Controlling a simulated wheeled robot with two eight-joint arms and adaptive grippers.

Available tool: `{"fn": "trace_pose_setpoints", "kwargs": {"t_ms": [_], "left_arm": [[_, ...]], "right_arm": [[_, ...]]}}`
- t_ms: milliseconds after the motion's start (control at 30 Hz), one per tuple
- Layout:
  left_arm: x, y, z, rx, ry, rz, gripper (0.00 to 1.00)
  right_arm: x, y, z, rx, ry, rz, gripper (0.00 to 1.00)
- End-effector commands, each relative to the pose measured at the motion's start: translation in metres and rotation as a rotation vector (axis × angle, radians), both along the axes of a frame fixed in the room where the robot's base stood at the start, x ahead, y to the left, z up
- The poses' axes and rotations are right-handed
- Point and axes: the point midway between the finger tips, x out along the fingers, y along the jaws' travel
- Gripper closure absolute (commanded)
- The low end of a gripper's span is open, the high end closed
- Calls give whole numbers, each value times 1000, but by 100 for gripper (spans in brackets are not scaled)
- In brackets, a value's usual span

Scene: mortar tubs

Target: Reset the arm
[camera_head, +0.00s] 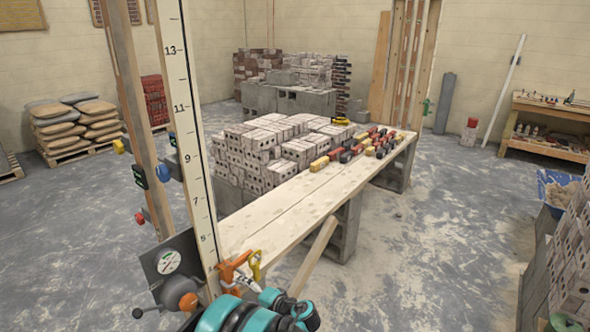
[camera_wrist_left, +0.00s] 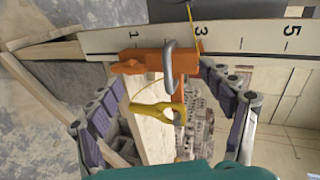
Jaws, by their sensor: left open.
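My left gripper (camera_head: 250,286) is at the lower middle of the head view, at the foot of the numbered pole, beside an orange fitting (camera_head: 232,272). In the left wrist view my left gripper (camera_wrist_left: 162,80) has its two fingers spread apart. The orange fitting (camera_wrist_left: 150,62) with a grey metal loop lies between and beyond the fingertips, against the white numbered scale (camera_wrist_left: 250,38). A yellow piece (camera_wrist_left: 170,112) shows in the gap between the fingers. No held object is clear. My right gripper does not show.
The numbered pole (camera_head: 190,120) stands close by the left arm. A plank bench (camera_head: 290,205) runs away to the right, with a brick stack (camera_head: 265,150) behind it and small red, black and yellow blocks on it. A brick pile (camera_head: 575,255) stands at right. Open floor lies between.

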Motion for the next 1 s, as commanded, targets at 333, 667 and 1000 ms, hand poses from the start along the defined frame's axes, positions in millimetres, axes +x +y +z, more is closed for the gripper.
{"fn": "trace_pose_setpoints", "kwargs": {"t_ms": [333, 667, 1000], "left_arm": [[-70, 44, 80, -387, 70, 28, 19], [-180, 53, 117, -770, 52, 63, 19], [-280, 32, 119, -1126, -36, 105, 19]], "right_arm": [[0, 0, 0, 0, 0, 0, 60], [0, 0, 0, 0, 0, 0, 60], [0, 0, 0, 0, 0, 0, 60]]}}
